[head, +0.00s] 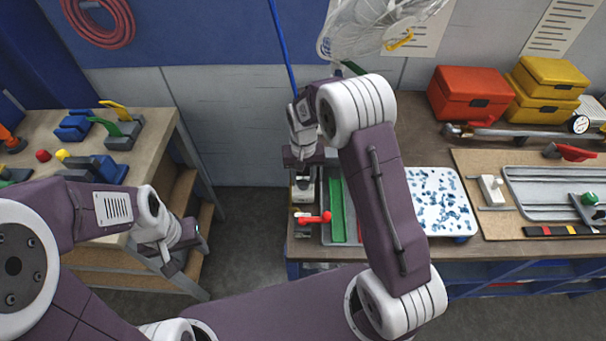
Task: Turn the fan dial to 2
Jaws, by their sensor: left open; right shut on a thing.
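The fan (375,30) shows at the top centre as a clear round cage, cut off by the frame edge. My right gripper (304,160) points down at the left end of the right bench, over a small white unit (304,190). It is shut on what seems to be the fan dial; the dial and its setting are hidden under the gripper. My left gripper (178,255) is open and empty, low beside the left table, well away from the fan.
The right bench (480,238) holds a green strip (337,210), a red-handled part (314,217), a blue-spotted white tray (436,200), and red (470,95) and yellow (545,105) boxes. The left table (150,150) carries several coloured levers. Floor (245,225) between them is clear.

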